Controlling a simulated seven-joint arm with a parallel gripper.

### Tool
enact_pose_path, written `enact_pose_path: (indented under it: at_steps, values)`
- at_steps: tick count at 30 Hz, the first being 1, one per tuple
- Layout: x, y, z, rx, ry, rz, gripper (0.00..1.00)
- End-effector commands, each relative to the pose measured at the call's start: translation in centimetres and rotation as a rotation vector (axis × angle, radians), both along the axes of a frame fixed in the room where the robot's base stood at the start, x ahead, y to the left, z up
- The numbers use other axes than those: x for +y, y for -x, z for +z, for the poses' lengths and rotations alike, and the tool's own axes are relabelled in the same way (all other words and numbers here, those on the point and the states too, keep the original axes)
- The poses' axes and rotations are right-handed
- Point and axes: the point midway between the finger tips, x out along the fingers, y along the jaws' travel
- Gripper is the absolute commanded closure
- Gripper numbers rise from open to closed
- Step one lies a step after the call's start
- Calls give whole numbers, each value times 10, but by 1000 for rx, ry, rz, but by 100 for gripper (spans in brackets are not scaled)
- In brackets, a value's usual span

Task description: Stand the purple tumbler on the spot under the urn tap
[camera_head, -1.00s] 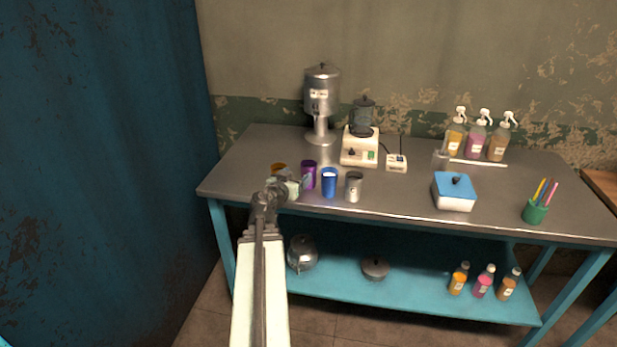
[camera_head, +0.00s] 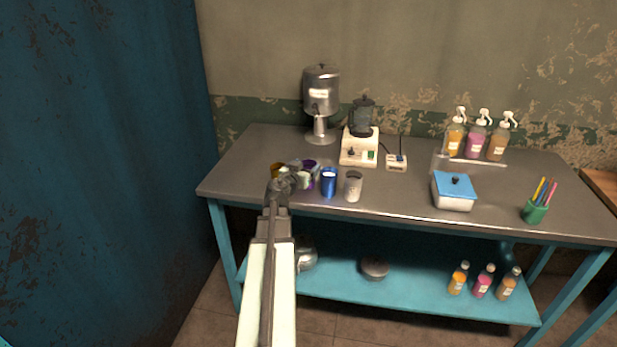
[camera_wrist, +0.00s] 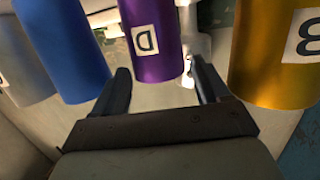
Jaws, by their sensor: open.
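The purple tumbler (camera_head: 310,168) stands near the table's front left, partly hidden by my gripper in the head view. In the wrist view the purple tumbler (camera_wrist: 152,45) carries a letter label and lies between and beyond my open fingertips. My gripper (camera_wrist: 160,82) is open and empty, with one finger toward the blue tumbler and the other toward the gold one. In the head view my gripper (camera_head: 297,178) is at the tumbler's near left side. The silver urn (camera_head: 321,95) stands at the back on a pedestal, its tap (camera_head: 315,108) facing front.
A blue tumbler (camera_head: 329,184) and a grey tumbler (camera_head: 353,187) stand to the right of the purple one. A gold tumbler (camera_head: 277,170) stands to its left. A blender (camera_head: 360,146) is right of the urn. Bare tabletop (camera_head: 255,150) lies left of the urn.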

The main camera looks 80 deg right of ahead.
Motion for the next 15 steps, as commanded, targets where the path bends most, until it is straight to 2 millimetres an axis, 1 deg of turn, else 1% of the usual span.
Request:
enact_pose_path:
  at_steps: [9,12,15]
  values:
    - [-39,8,-6,0,0,0,25]
    - [-46,10,-7,0,0,-1,25]
    - [-47,10,-7,0,0,0,25]
